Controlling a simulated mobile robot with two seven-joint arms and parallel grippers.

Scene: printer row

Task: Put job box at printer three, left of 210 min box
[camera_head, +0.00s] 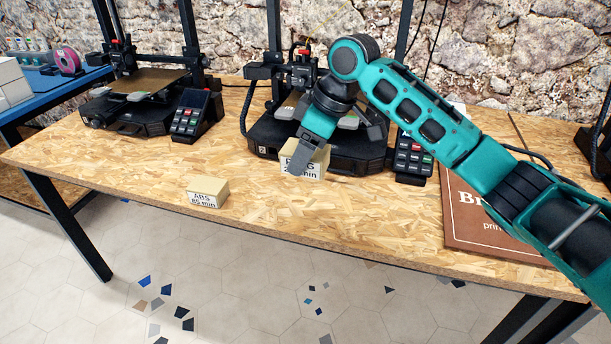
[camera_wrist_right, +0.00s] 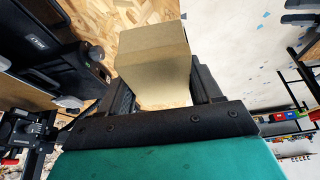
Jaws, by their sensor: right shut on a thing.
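My right gripper (camera_head: 302,166) is shut on a tan job box (camera_head: 316,166) in front of the middle printer (camera_head: 345,160), which bears a 2. A second tan box (camera_head: 208,192), labelled ABS 85 min, stands to the left near the front edge. I see no readable 210 min label. My left gripper is out of view.
The chipboard table (camera_head: 110,165) has free room around the ABS box. Another printer (camera_head: 140,95) stands at the left, with a keypad (camera_head: 190,115) beside it. A brown sign (camera_head: 475,220) lies right of the middle printer. Part of another black machine (camera_head: 602,150) shows at the right edge.

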